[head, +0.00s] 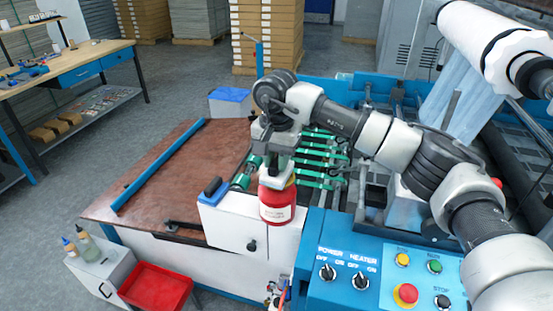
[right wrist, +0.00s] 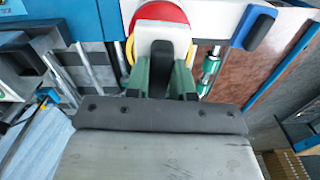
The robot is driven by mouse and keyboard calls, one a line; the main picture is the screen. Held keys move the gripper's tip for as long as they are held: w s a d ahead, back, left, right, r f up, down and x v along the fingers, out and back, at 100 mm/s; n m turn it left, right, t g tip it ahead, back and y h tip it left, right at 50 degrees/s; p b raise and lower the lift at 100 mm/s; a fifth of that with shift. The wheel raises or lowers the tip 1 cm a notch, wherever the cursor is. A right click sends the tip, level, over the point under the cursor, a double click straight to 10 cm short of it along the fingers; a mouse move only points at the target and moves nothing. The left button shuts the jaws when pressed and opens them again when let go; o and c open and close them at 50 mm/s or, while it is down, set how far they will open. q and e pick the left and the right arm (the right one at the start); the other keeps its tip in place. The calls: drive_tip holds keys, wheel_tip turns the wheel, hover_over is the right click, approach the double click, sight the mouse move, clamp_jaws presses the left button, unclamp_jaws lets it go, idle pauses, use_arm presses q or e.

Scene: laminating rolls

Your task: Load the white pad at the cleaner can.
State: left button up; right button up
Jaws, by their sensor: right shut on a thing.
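The red cleaner can (head: 278,207) stands upright on the white cabinet at the machine's front. In the right wrist view the can's red top (right wrist: 160,13) has a yellow rim. The white pad (head: 273,183) is over the can's top. It also shows in the right wrist view (right wrist: 180,35), with a dark grip piece between my green fingers. My right gripper (head: 279,160) is shut on the pad, directly above the can. Whether the pad touches the can's top is hard to tell. My left gripper is not in view.
Green-ended rollers (head: 318,162) lie behind the can. The control panel (head: 350,262) is at front right. A brown table (head: 150,185) with a blue bar extends left. A red tray (head: 155,287) is lower left.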

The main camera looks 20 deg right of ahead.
drive_tip(key=shift+r+p, duration=1.95)
drive_tip(key=shift+r, duration=1.55)
drive_tip(key=shift+f, duration=0.1)
